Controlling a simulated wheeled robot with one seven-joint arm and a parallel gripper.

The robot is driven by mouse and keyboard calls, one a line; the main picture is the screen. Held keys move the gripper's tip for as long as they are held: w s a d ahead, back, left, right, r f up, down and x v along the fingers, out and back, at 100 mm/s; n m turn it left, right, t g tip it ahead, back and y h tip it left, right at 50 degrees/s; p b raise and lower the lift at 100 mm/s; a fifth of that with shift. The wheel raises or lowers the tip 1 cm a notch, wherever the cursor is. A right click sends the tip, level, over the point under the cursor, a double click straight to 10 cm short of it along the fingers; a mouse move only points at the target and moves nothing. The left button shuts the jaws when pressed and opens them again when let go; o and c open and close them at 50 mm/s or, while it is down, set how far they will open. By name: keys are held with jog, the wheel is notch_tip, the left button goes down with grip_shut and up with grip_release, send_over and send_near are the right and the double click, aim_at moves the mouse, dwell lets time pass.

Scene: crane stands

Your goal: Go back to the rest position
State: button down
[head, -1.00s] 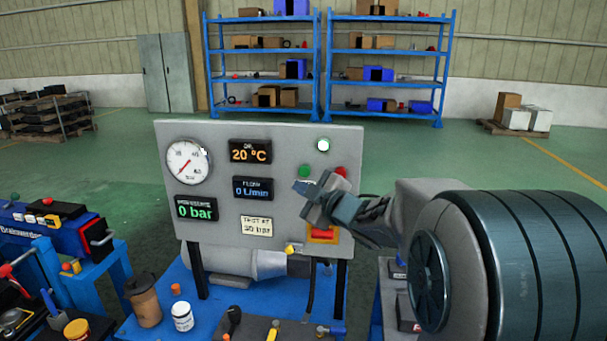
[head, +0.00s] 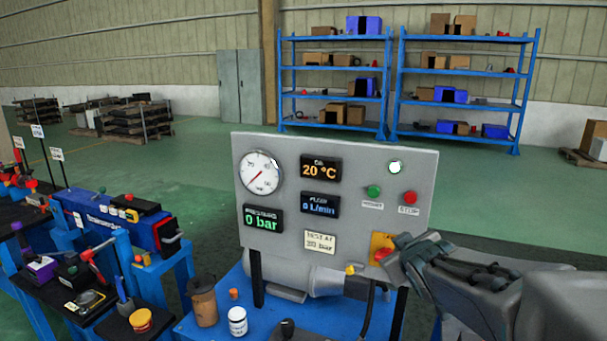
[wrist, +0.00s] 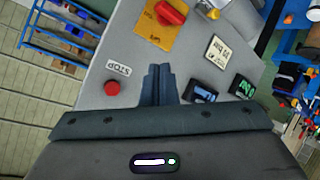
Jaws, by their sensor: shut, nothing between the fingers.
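My gripper (head: 398,250) is at the lower right of the grey control panel (head: 290,215) in the head view, in front of a yellow plate with a red switch (head: 381,250) that it partly covers. In the wrist view the fingers of my gripper (wrist: 158,72) are together and empty. They point at the panel's face (wrist: 110,65), between the red stop button (wrist: 112,88) and the displays. I cannot tell the gap to the panel.
The panel stands on a blue bench (head: 205,325) with a brown cup (head: 202,302) and a white jar (head: 237,321). A second bench with a blue unit (head: 110,215) is at left. Blue shelves (head: 335,95) stand far behind, with open green floor between.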

jog(key=s+a+f+m+g, duration=0.1)
jog(key=s+a+f+g, duration=0.1)
jog(key=s, duration=0.5)
jog(key=s+a+f+m+g, duration=0.2)
jog(key=s+f+g, duration=0.2)
jog(key=s, duration=0.4)
jog(key=s+a+f+m+g+y, duration=0.1)
jog(key=s+f+m+g, duration=0.1)
jog(key=s, duration=0.5)
jog(key=shift+s+a+f+g, duration=0.2)
jog(key=shift+a+f+g, duration=0.2)
jog(key=shift+f+g, duration=0.45)
jog(key=shift+f, duration=0.1)
